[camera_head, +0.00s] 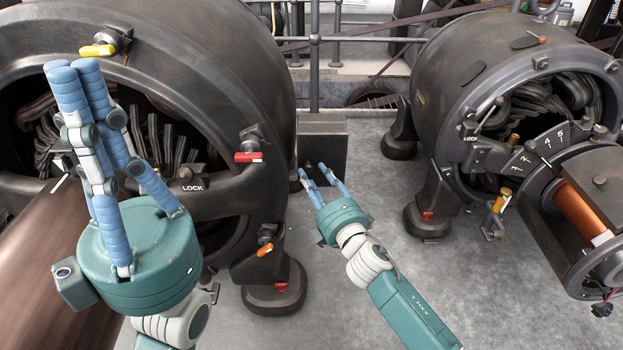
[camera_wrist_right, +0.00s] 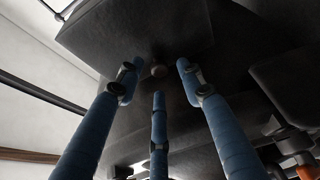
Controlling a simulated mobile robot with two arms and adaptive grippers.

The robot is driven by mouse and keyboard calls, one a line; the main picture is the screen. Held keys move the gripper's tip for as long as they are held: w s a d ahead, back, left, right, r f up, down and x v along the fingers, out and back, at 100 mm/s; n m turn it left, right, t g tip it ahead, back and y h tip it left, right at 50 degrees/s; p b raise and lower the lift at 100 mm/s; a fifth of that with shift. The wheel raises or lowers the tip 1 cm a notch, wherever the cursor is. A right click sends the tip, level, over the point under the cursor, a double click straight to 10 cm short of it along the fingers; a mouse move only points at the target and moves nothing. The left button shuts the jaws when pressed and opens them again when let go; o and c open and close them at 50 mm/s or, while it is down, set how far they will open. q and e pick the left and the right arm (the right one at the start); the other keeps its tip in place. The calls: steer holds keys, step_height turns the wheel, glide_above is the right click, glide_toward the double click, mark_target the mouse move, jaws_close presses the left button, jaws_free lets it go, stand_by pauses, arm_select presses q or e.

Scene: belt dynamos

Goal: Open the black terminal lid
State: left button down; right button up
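A dark terminal box (camera_head: 322,128) stands on the floor between the two dynamos, with its black lid on the side towards me. In the right wrist view the dark lid (camera_wrist_right: 190,30) fills the upper part, with a small round brown knob (camera_wrist_right: 157,71) on its face. My right gripper (camera_head: 322,174) reaches towards the box's front. Its three blue fingers (camera_wrist_right: 157,85) are spread around the knob's line of view and hold nothing; contact cannot be made out.
A large dynamo (camera_head: 230,60) with red and orange lock levers stands at left. Another dynamo (camera_head: 450,70) with a copper commutator (camera_head: 588,212) stands at right. A metal railing (camera_head: 315,60) runs behind the box.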

steer(key=shift+x, duration=1.1)
jaws_close()
steer(key=shift+s+d, duration=0.1)
